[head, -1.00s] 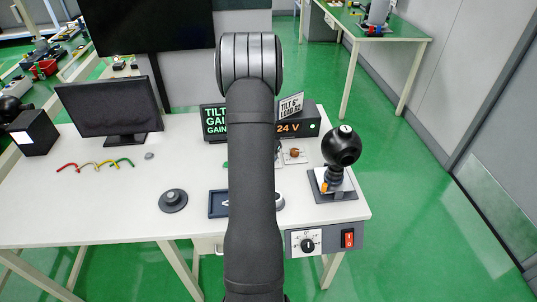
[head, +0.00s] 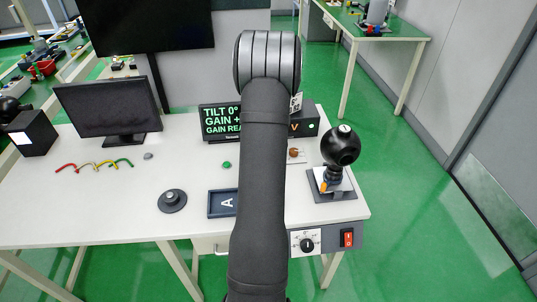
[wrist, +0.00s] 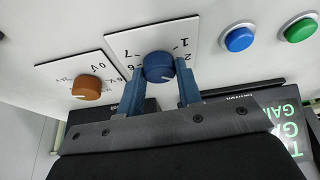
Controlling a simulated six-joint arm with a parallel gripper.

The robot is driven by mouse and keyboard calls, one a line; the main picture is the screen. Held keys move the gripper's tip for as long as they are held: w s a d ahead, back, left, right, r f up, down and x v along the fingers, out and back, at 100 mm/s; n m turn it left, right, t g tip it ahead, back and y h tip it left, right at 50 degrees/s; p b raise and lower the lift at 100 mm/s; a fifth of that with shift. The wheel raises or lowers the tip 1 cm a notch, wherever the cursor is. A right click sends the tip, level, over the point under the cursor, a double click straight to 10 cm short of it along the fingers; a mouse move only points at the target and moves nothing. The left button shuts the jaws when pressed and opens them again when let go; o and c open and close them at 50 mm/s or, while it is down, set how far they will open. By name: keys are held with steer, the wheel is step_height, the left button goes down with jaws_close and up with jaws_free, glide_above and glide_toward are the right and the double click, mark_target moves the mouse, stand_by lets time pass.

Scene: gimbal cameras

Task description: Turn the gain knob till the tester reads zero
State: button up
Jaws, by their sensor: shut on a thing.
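The blue gain knob (wrist: 158,67) is on a white plate (wrist: 120,48) with printed numbers, upside down in the wrist view. My gripper (wrist: 160,75) has a blue finger on each side of this knob and is shut on it. In the head view my arm hides the gripper and knob. The tester screen (head: 220,122) stands at the back of the bench with green text; "TILT 0°", "GAIN +" and "GAIN REA" show, and my arm covers the rest, so the value is hidden. A corner of the screen shows in the wrist view (wrist: 290,125).
A brown knob (wrist: 87,88) on its own plate sits beside the gain knob. Blue (wrist: 238,39) and green (wrist: 300,28) buttons are on the other side. A black ball on a stand (head: 341,148) is at the bench's right. A red switch (head: 347,238) is on the front edge.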

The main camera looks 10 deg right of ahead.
steer(key=shift+d+n+g+y, duration=0.1)
steer(key=shift+n+g+y, duration=0.3)
steer(key=shift+n, duration=1)
steer(key=shift+d+n+g+y, duration=0.1)
steer(key=shift+n+y, duration=0.5)
steer(key=shift+n, duration=0.8)
steer(key=o, duration=1)
steer(key=v, duration=1.7)
steer(key=shift+s+d+r, duration=0.1)
